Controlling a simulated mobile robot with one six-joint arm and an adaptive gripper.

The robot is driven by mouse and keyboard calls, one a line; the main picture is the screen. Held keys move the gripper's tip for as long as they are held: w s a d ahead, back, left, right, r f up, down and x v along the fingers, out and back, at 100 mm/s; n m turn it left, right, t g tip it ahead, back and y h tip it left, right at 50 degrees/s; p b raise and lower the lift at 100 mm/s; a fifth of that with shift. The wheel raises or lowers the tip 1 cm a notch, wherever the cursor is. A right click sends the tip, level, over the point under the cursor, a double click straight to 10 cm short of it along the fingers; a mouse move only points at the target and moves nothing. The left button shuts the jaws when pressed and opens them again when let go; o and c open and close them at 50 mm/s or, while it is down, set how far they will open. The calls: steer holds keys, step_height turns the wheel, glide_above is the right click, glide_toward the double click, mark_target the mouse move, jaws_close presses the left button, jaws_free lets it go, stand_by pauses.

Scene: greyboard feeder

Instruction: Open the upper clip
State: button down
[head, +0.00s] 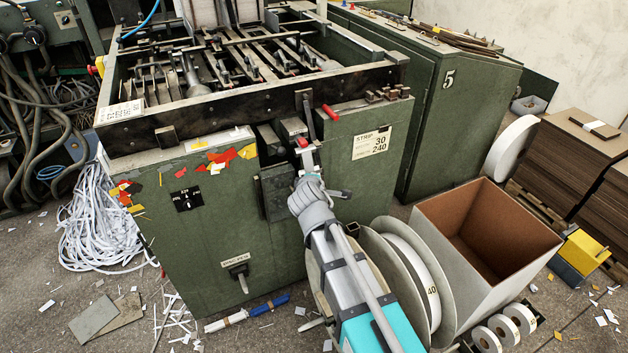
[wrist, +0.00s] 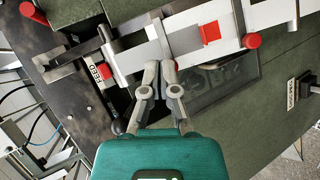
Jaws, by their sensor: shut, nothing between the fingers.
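My gripper (wrist: 161,68) is shut and empty, its fingertips close to the edge of a white strip-like guide (wrist: 133,58) on the green machine's front. In the head view my gripper (head: 311,180) is at the feed opening and hides much of the guide. I cannot tell for certain which piece is the upper clip, or whether the fingertips touch anything.
A red-handled lever (head: 330,112) sticks out above the feed opening; it also shows in the wrist view (wrist: 34,12). A large reel (head: 412,275) and an open bin (head: 485,240) stand right of my arm. The machine's green front (head: 215,225) is close by.

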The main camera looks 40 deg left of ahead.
steer(key=shift+w+a+f, duration=0.15)
steer(key=shift+a+f, duration=0.1)
steer(key=shift+a, duration=0.2)
steer(key=shift+a, duration=0.15)
steer(key=shift+w+a, duration=0.1)
steer(key=shift+a, duration=0.45)
steer(key=s+a+r+p, duration=0.2)
steer(key=s+a, duration=0.2)
steer(key=s, duration=0.6)
steer(key=shift+s+r, duration=0.15)
steer(key=shift+r, duration=0.05)
stand_by(0.3)
